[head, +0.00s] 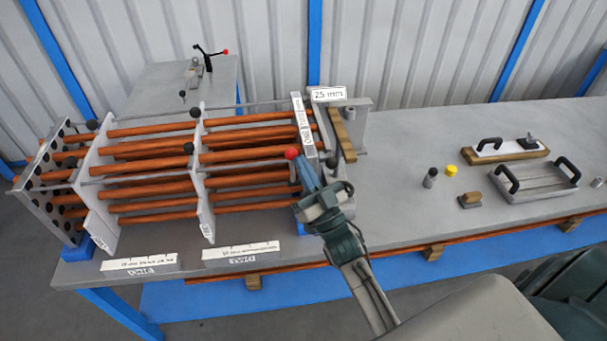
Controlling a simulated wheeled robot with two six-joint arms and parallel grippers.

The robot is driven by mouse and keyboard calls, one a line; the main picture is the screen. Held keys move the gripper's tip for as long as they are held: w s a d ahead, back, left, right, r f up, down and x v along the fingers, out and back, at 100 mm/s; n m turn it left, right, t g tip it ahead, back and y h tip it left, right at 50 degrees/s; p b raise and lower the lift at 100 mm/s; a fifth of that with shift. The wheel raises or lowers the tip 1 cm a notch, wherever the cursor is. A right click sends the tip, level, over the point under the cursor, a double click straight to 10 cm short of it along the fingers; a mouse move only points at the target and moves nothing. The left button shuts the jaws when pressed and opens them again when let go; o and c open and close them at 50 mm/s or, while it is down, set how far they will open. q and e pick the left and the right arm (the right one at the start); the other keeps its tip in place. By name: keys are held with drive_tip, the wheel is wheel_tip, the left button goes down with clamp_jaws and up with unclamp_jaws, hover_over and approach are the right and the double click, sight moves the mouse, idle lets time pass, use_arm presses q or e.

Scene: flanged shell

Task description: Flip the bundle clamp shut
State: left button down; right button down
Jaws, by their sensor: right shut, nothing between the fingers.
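The tube bundle (150,187), copper tubes through white plates, lies along the left of the bench. A red ball knob (291,153), which looks like the bundle clamp's handle end, shows at the bundle's right end by the white end plate (302,125). My right gripper (304,168) is shut and empty, its blue fingertips right at the knob; I cannot tell whether they touch it. The gripper hides most of the clamp, so its lever angle is unclear. My left gripper is out of view.
A smaller table (150,90) behind carries another lever with a red knob (225,52). Right of the bundle stand a wooden bar (342,135), a dark cylinder (430,178), a yellow cap (451,170) and a handled tray (535,182).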

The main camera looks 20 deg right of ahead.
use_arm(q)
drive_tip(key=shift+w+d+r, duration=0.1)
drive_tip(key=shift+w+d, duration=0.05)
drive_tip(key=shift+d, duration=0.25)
use_arm(e)
drive_tip(key=shift+w+d+r, duration=0.1)
drive_tip(key=shift+w+d, duration=0.2)
drive_tip(key=shift+w, duration=0.7)
drive_tip(key=shift+w+d, duration=0.25)
drive_tip(key=shift+w, duration=0.85)
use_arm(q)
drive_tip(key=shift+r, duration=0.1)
use_arm(e)
drive_tip(key=shift+d+r, duration=0.1)
drive_tip(key=shift+r, duration=0.05)
